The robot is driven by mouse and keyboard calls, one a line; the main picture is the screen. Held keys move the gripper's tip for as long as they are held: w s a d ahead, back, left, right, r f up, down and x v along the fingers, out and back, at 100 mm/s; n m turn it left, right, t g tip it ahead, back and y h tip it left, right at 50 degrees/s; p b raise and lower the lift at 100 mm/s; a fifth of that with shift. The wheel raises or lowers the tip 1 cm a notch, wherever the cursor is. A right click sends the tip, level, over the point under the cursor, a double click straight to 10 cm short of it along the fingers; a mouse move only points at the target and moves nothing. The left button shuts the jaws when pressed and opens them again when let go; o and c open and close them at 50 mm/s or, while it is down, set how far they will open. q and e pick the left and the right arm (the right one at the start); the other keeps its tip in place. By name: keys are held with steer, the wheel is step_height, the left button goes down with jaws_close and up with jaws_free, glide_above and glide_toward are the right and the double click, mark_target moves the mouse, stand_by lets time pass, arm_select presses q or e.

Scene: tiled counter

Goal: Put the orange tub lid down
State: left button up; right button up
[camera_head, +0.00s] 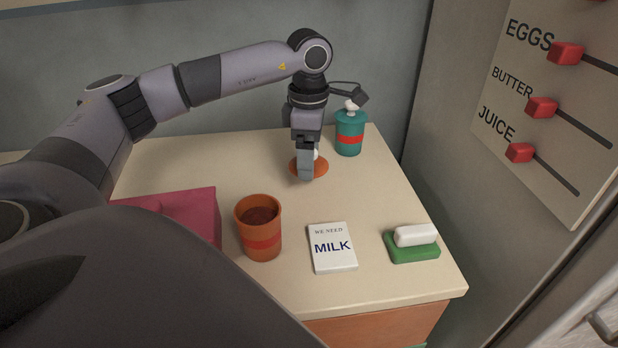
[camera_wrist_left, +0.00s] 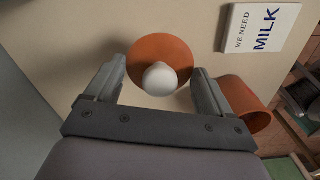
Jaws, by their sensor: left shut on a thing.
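The orange tub lid (camera_head: 321,169) is a round disc with a white knob, at the back of the counter. In the left wrist view the lid (camera_wrist_left: 160,48) lies between my fingers, with its knob (camera_wrist_left: 160,79) facing the camera. My left gripper (camera_head: 306,174) points down and is shut on the lid by its knob. I cannot tell whether the lid touches the counter. The orange tub (camera_head: 262,243) with a red band stands open at the front, dark inside. It also shows in the left wrist view (camera_wrist_left: 240,98). My right gripper is out of view.
A "MILK" note (camera_head: 332,247) and a white soap (camera_head: 415,235) on a green dish (camera_head: 413,252) are at the front. A crimson box (camera_head: 190,207) is left. The counter (camera_head: 370,195) is clear mid-right.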

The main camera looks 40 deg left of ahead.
mark_target(309, 194)
arm_select(q)
steer(key=shift+f, duration=3.1)
steer(key=shift+f, duration=0.1)
steer(key=shift+f, duration=0.15)
steer(key=o, duration=0.9)
steer(key=shift+c, duration=0.2)
steer(key=shift+r, duration=0.2)
step_height(309, 194, up, 12)
steer(key=shift+r, duration=0.1)
